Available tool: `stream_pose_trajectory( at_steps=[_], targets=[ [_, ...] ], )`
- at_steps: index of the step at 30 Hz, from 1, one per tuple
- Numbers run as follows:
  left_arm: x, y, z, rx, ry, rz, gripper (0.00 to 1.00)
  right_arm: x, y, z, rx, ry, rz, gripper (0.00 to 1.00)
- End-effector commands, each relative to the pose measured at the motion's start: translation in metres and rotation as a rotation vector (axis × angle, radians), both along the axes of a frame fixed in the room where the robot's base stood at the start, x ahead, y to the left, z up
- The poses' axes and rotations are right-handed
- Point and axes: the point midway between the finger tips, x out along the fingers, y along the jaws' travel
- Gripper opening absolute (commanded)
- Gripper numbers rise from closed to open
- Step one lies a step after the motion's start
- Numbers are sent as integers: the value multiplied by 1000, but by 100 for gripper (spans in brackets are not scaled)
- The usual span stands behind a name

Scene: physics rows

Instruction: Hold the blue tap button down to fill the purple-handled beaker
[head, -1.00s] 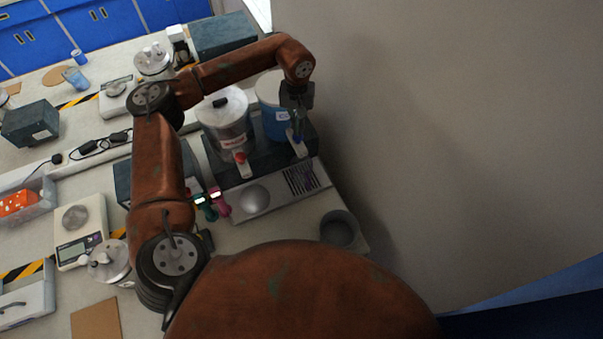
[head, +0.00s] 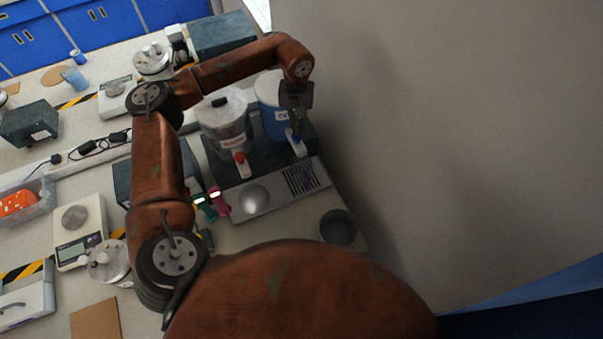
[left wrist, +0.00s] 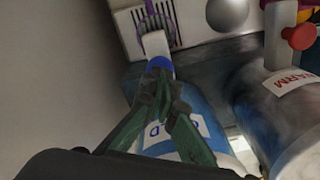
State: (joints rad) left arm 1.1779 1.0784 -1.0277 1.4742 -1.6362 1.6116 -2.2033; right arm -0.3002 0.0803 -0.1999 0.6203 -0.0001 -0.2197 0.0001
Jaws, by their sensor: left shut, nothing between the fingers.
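The cold tap (head: 298,146), with its blue button (left wrist: 159,63), projects from the front of the blue cold tank (head: 268,95). In the left wrist view the purple-handled beaker (left wrist: 156,22) shows only as a purple outline over the slotted drain, just beyond the tap spout; its contents cannot be made out. My left gripper (head: 293,122) is shut and empty, with its fingertips right at the blue button in the left wrist view (left wrist: 160,76). Whether they touch or press it cannot be told. My right gripper is not in view.
The warm tank (head: 224,125) with a red-button tap (head: 241,162) stands to the left. The metal drip tray (head: 262,205) lies in front. Teal (head: 206,207) and pink (head: 219,200) handled items stand at its left end. A grey round container (head: 339,228) sits near the counter edge; a wall closes the right side.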

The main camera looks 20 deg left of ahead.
Motion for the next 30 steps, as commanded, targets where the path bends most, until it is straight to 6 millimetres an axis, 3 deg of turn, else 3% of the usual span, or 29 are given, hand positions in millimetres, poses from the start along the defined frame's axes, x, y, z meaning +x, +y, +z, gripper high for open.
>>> stream_pose_trajectory(
  at_steps=[30],
  targets=[
    [0,0,-29,0,1,0,0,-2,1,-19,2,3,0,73]
  ],
)
